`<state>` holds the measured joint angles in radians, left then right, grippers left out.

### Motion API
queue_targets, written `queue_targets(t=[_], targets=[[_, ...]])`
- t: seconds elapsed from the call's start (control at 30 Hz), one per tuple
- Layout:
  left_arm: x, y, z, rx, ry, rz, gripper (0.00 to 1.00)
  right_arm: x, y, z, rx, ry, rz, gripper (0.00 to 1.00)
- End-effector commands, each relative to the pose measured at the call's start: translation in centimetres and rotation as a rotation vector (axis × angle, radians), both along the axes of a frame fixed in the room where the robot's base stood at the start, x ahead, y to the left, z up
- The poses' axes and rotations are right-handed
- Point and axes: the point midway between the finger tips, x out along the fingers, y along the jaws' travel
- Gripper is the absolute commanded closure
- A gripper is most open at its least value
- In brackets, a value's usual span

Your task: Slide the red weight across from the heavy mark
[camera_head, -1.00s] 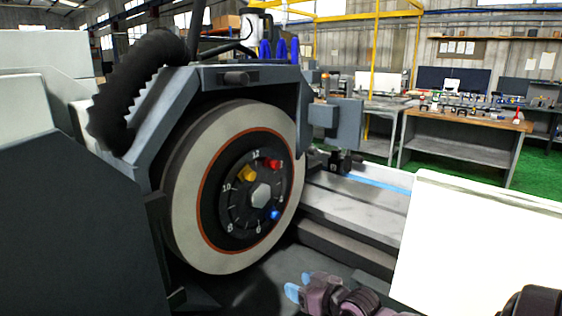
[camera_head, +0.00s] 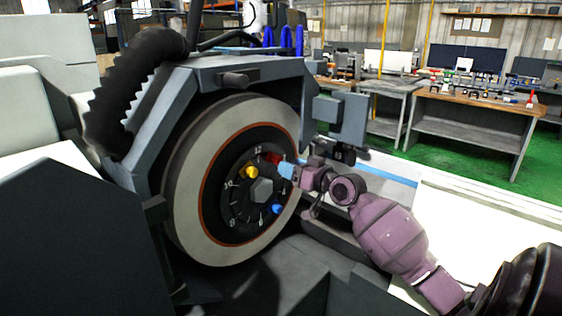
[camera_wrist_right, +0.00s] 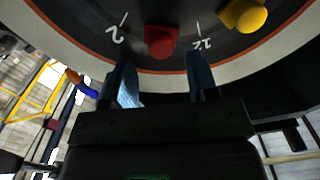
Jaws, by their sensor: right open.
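The red weight (camera_head: 273,157) sits on the black dial face of the grinding wheel, between the numbers 12 and 2. In the right wrist view, the red weight (camera_wrist_right: 160,41) lies just beyond the gap between my two fingertips. My right gripper (camera_head: 285,170) is open at the right side of the dial, close to the red weight and partly overlapping it in the head view. The open fingers also show in the right wrist view (camera_wrist_right: 160,72), with nothing between them. No separate heavy mark can be made out. My left gripper is not in view.
A yellow weight (camera_head: 251,171) sits left of 12 and a blue weight (camera_head: 277,209) lower right, around the hex hub (camera_head: 262,190). The pale wheel rim (camera_head: 190,190) rings the dial. The grey guard housing (camera_head: 200,80) arches over it, with a grey block (camera_head: 338,115) at right.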

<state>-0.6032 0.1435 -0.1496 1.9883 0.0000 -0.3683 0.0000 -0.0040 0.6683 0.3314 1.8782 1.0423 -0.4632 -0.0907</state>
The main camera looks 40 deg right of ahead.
Motion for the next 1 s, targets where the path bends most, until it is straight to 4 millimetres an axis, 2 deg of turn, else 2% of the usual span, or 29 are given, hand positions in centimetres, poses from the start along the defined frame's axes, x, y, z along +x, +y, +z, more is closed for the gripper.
queue_targets(t=[0.1, 0.3, 0.73, 1.0], targets=[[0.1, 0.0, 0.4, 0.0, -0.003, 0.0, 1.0, 1.8, 0.2, 0.2, 0.0, -0.001, 0.001, 0.46], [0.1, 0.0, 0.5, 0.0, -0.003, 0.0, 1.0, 3.7, 0.4, 0.0, 0.0, 0.001, 0.0, 0.46], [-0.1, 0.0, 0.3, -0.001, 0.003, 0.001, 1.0, 4.4, 0.4, -0.1, -0.001, 0.002, 0.0, 0.46], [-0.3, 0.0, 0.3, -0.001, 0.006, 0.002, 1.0, 4.4, 0.4, -0.1, -0.001, 0.001, 0.0, 0.88]])
